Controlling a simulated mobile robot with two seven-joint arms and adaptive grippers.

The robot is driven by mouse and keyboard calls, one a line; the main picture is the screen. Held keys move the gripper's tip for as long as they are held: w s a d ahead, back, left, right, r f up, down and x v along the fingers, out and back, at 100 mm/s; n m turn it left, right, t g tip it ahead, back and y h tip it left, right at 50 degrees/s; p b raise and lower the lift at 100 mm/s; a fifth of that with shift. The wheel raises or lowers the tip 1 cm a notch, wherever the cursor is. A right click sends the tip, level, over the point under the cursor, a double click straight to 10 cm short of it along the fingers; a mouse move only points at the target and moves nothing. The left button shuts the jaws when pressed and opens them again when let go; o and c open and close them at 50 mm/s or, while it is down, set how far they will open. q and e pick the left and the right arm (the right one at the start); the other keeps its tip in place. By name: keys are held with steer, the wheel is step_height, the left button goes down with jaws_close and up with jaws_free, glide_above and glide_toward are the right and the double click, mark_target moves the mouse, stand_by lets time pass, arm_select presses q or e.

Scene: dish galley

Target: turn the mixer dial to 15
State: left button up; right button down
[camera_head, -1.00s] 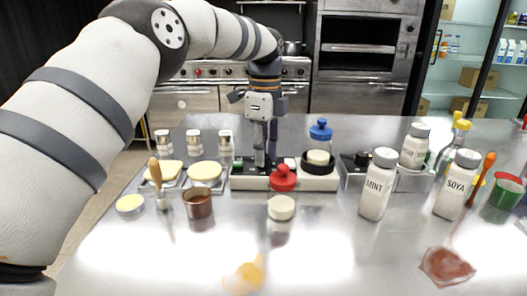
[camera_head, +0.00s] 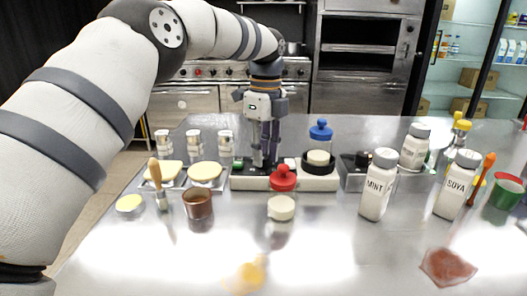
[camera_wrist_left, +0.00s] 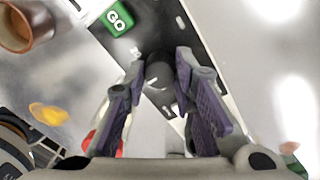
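The mixer (camera_head: 318,184) is a low white unit with a black control panel (camera_wrist_left: 118,47) at its left and a dark round part at its right. Its green GO button (camera_wrist_left: 117,19) shows in the wrist view. The dark round dial (camera_wrist_left: 159,72) stands on the panel; its setting cannot be read. My left gripper (camera_head: 264,164) points down over the panel. In the wrist view its fingertips (camera_wrist_left: 160,62) stand apart on either side of the dial, with narrow gaps seeming to remain. In the head view the gripper hides the dial. My right gripper is not in view.
A red-capped jar (camera_head: 283,179) stands close in front of the mixer, and a blue-topped bottle (camera_head: 320,134) behind it. A copper cup (camera_head: 198,204) stands front left. MINT (camera_head: 377,190) and SOYA (camera_head: 456,187) shakers stand right.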

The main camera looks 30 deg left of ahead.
mark_target(264, 155)
arm_select(q)
steer(key=o, duration=0.3)
step_height(264, 155, up, 7)
steer(key=shift+w+r, duration=0.15)
steer(key=shift+r, duration=0.05)
stand_by(0.5)
